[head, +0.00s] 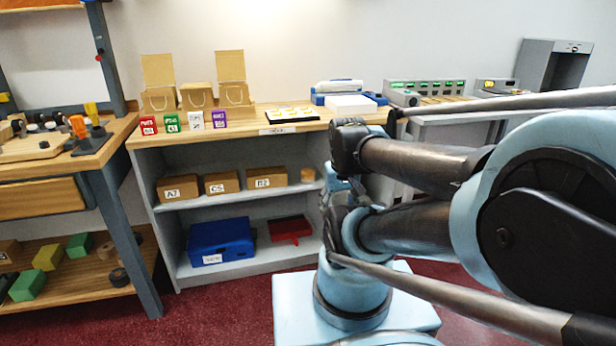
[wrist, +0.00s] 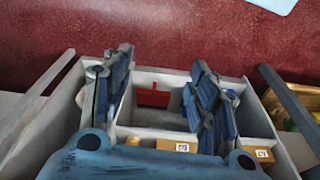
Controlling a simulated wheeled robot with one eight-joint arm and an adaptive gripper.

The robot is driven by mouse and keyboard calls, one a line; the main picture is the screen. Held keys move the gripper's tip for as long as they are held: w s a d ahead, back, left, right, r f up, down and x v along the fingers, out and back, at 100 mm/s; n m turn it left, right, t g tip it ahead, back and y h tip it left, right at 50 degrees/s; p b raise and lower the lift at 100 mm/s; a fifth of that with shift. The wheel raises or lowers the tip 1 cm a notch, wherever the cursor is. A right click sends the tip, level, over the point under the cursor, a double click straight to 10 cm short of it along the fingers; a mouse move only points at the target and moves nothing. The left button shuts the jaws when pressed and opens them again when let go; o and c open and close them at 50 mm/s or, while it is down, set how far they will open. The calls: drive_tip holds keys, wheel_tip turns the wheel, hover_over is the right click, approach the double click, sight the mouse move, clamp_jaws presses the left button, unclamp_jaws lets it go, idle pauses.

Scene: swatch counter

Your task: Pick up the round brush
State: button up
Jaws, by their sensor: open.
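I cannot pick out the round brush with certainty in either view. A small round tan thing (head: 308,175) stands at the right end of the middle shelf in the head view, but it is too small to tell what it is. My gripper (wrist: 161,62) is open and empty in the wrist view, its two blue fingers spread wide over the shelf unit. In the head view my arm hides most of the gripper and the right end of the shelf unit.
The grey shelf unit (head: 166,241) holds cardboard boxes (head: 222,182), a blue case (head: 221,241) and a red box (head: 290,228), also in the wrist view (wrist: 153,97). A wooden bench (head: 107,150) with tools stands left. Red floor (head: 215,312) is clear in front.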

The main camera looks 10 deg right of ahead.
idle(0.3)
drive_tip(key=shift+o, duration=1.3)
drive_tip(key=o, duration=0.3)
drive_tip(key=shift+r, duration=0.65)
drive_tip(key=shift+o, duration=0.2)
drive_tip(key=w+r+t, duration=0.1)
drive_tip(key=w+r, duration=0.3)
drive_tip(key=w, duration=0.7)
drive_tip(key=t, duration=0.3)
hover_over(308, 171)
drive_tip(key=s, duration=0.3)
drive_tip(key=shift+m, duration=0.4)
drive_tip(key=f, duration=1.7)
drive_tip(key=shift+s+a+f, duration=0.1)
drive_tip(key=shift+s+a, duration=0.1)
drive_tip(key=shift+a, duration=0.05)
drive_tip(key=shift+d+x, duration=0.15)
drive_tip(key=shift+x, duration=1.8)
drive_tip(key=shift+d+x, duration=0.15)
drive_tip(key=shift+x, duration=1.85)
